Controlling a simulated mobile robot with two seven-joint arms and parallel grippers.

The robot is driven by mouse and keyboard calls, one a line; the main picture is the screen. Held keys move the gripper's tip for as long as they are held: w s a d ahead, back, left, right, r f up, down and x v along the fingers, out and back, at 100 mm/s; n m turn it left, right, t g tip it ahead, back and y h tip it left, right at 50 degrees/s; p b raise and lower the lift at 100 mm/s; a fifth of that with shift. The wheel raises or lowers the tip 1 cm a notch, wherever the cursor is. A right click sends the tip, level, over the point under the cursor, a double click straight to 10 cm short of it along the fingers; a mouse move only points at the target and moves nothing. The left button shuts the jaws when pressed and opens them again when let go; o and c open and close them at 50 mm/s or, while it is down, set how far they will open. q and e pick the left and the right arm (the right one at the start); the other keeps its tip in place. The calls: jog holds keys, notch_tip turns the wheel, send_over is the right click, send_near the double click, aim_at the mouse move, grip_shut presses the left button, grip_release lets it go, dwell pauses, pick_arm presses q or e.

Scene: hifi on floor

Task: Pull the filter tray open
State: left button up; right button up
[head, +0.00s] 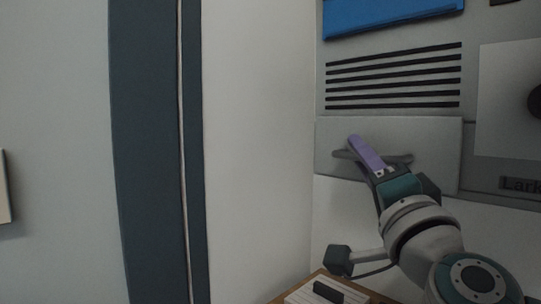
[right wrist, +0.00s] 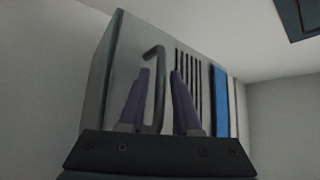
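The filter tray (head: 440,150) appears as a flat grey front panel low on the grey appliance in the head view, and looks flush with it. A dark grey bar handle (head: 343,154) runs across its front; it also shows in the right wrist view as a hooked bar (right wrist: 159,95). My right gripper (head: 355,142) is at the handle, its purple fingers covering the handle's middle. In the right wrist view the two fingers (right wrist: 160,75) stand apart, one on each side of the bar, with gaps visible. My left gripper is not in view.
Above the tray are black vent slots (head: 393,76) and a blue panel (head: 390,14). A pale plate (head: 505,100) with a black knob is at the right. A pale wall (head: 255,150) stands close left of the appliance. A wood-edged object (head: 300,291) lies below my right arm.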

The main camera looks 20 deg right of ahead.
grip_shut()
dwell(1.1)
